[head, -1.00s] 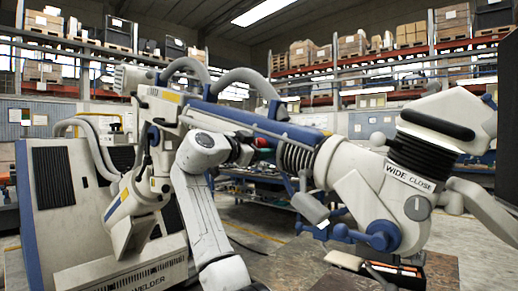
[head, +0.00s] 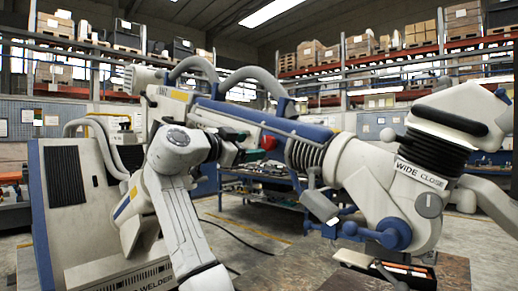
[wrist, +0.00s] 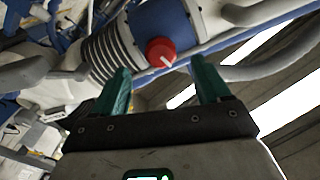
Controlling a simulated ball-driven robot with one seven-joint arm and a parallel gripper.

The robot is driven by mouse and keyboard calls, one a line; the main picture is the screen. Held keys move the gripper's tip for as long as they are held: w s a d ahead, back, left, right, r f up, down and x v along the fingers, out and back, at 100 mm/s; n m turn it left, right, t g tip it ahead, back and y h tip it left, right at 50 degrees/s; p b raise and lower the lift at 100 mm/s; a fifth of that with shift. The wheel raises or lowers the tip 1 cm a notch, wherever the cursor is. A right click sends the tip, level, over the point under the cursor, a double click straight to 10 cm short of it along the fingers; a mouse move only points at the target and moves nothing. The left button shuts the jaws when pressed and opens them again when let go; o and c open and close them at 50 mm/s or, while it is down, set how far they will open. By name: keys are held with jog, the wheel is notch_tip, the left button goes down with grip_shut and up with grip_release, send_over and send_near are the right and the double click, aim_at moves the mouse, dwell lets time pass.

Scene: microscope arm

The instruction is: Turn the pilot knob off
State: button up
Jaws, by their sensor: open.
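A red round knob (wrist: 161,52) with a pale pointer line sits on the blue tube of the microscope arm in the wrist view, beside the ribbed grey bellows (wrist: 108,50). I take it as the pilot knob. In the wrist view the pointer slants toward the lower right. The knob also shows as red in the head view (head: 267,142), just right of my gripper (head: 240,147). In the wrist view my gripper (wrist: 161,78) has its two green fingers wide apart and empty. The knob appears between and beyond the fingertips, with no visible contact.
A grey dial marked WIDE and CLOSE (head: 428,204) is on the white joint at right. Blue handles (head: 390,235) hang below it. Curved grey hoses (head: 250,80) arch over the tube. A white and blue cabinet (head: 75,210) stands at left.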

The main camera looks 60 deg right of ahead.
jog(key=shift+v, duration=1.35)
